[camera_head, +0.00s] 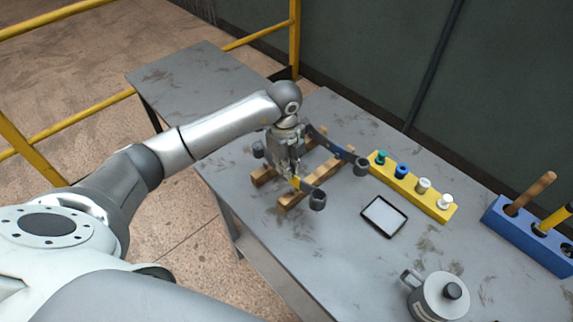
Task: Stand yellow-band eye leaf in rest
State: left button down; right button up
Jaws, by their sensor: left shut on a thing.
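My left gripper (293,170) reaches down over the table and is shut on the yellow-band eye leaf (309,188), a dark curved strip with a rolled eye at its near end and a yellow band beside my fingers. The middle of this leaf is hidden by the gripper. The wooden rest (292,201), made of light bars, lies below and around it. I cannot tell whether the leaf touches the bars. A second dark leaf (338,150) with an eye at its right end lies behind the gripper. My right gripper is not in view.
A yellow block (405,192) with several coloured plugs stands to the right. A small black-rimmed tray (384,216) lies nearer. A grey lidded pot (438,297) stands at the front. A blue holder (525,236) with handled tools is at far right. Bare table (305,255) lies in front.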

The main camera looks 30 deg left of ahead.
pick_arm(q)
jog(key=shift+f, duration=0.35)
jog(key=shift+f+b, duration=0.85)
jog(key=shift+f, duration=0.05)
dwell(0.9)
jog(key=c, duration=1.5)
grip_release()
jog(key=shift+o, duration=1.1)
jog(key=shift+s+f, duration=0.1)
jog(key=shift+f, duration=0.05)
jog(key=o, duration=0.6)
jog(key=shift+c, duration=0.2)
